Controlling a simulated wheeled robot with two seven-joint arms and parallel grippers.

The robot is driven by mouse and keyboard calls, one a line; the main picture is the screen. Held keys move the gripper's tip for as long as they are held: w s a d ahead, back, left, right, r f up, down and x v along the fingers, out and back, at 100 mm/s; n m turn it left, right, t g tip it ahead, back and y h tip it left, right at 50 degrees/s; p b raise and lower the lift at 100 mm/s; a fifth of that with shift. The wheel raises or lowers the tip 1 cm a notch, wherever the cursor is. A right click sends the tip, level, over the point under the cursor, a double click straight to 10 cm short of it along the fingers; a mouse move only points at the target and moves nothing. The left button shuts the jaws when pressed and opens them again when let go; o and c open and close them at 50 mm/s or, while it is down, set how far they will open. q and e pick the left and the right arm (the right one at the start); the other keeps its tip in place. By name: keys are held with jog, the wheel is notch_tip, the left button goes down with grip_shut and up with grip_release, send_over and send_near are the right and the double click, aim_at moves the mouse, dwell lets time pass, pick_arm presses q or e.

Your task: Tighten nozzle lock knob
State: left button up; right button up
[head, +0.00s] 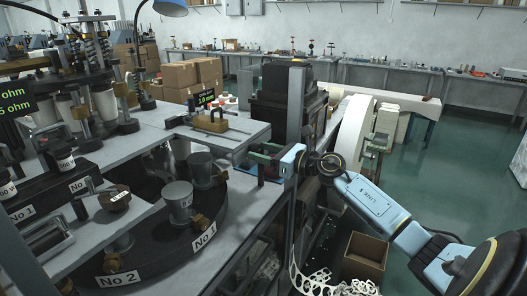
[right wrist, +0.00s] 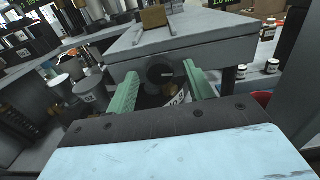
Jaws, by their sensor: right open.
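A dark round knob (right wrist: 160,73) shows in the right wrist view, on the near end of a grey metal plate (right wrist: 205,35). I take it for the nozzle lock knob. My right gripper (right wrist: 160,70) is open, with one green finger on each side of the knob and a visible gap to both. In the head view my right gripper (head: 266,160) is at the right end of the grey plate (head: 228,138); the knob cannot be made out there. My left gripper is not in view.
A brass block (head: 210,121) sits on the plate. Below and left are grey cups (head: 179,202) on a dark turntable (head: 217,211) marked No 1 and No 2. A dark machine column (head: 285,100) stands close behind the gripper. A cardboard box (head: 364,257) stands below my right arm.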

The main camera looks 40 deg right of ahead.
jog(key=c, duration=1)
jog(key=shift+o, duration=0.2)
jog(key=shift+m, duration=0.3)
jog(key=m+p, duration=0.2)
jog(key=m, duration=0.1)
jog(key=shift+r, duration=0.1)
jog(key=m+p, duration=0.3)
jog(key=m, duration=0.2)
jog(key=shift+m+p, duration=0.3)
jog(key=shift+m, duration=0.1)
jog(key=m+p, duration=0.3)
jog(key=m, duration=0.3)
jog(key=shift+p, duration=0.35)
jog(key=shift+m+p, duration=0.95)
jog(key=shift+m, duration=1.15)
